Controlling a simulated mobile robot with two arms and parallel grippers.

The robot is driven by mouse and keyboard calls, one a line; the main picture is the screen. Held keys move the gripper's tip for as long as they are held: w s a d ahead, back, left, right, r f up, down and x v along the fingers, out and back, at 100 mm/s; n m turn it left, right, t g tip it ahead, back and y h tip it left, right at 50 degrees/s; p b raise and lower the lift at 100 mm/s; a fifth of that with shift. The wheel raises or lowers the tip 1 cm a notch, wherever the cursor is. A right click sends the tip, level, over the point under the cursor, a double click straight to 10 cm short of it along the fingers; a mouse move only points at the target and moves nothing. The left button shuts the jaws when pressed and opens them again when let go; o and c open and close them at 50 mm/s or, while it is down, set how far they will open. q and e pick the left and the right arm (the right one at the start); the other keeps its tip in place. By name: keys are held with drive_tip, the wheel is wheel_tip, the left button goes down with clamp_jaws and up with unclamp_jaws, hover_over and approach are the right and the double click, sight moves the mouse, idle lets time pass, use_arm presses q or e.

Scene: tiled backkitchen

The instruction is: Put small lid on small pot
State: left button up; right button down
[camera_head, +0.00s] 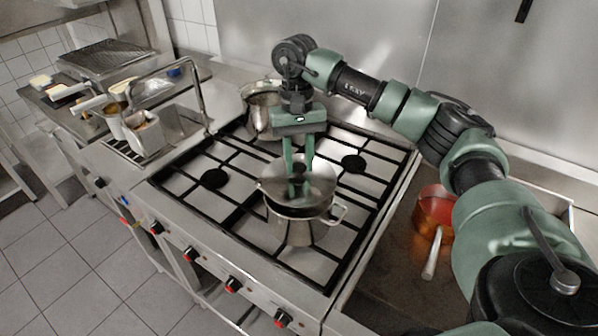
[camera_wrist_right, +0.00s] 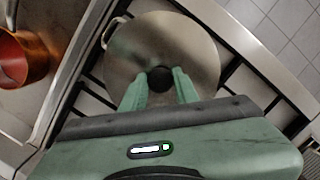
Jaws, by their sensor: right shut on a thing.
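The small lid (camera_head: 318,177) is a round metal disc with a dark knob, held over the small pot. My right gripper (camera_head: 299,190) is shut on the lid's knob, and the lid also shows in the right wrist view (camera_wrist_right: 190,50) with the gripper's fingers (camera_wrist_right: 160,80) at the knob. The small pot (camera_head: 297,230) is a steel pot with side handles on the front burner of the stove. The lid looks tilted in the head view and hides much of the pot's opening; I cannot tell whether it touches the rim. My left gripper is not in view.
A larger steel pot (camera_head: 262,108) stands on the back of the stove (camera_head: 240,199). A copper pan (camera_head: 434,210) with a pale handle sits on the counter to the right.

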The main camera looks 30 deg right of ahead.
sight(299, 165)
wheel_tip(299, 165, down, 4)
drive_tip(key=shift+p, duration=0.55)
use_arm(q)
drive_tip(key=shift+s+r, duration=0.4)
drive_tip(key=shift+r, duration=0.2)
use_arm(e)
drive_tip(key=shift+s, duration=0.1)
drive_tip(key=c, duration=1.1)
unclamp_jaws()
drive_tip(key=shift+f, duration=0.1)
drive_tip(key=shift+o, duration=0.2)
drive_tip(key=r+b, duration=0.1)
drive_tip(key=r, duration=0.2)
drive_tip(key=w+r+b, duration=0.1)
drive_tip(key=r+b, duration=0.1)
drive_tip(key=r, duration=0.2)
drive_tip(key=shift+w+d, duration=0.2)
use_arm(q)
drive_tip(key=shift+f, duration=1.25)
use_arm(e)
drive_tip(key=shift+w+d+r, duration=0.1)
drive_tip(key=shift+w+r, duration=0.05)
drive_tip(key=shift+r, duration=1.15)
drive_tip(key=shift+w+d+r, duration=0.1)
drive_tip(key=shift+r, duration=1.15)
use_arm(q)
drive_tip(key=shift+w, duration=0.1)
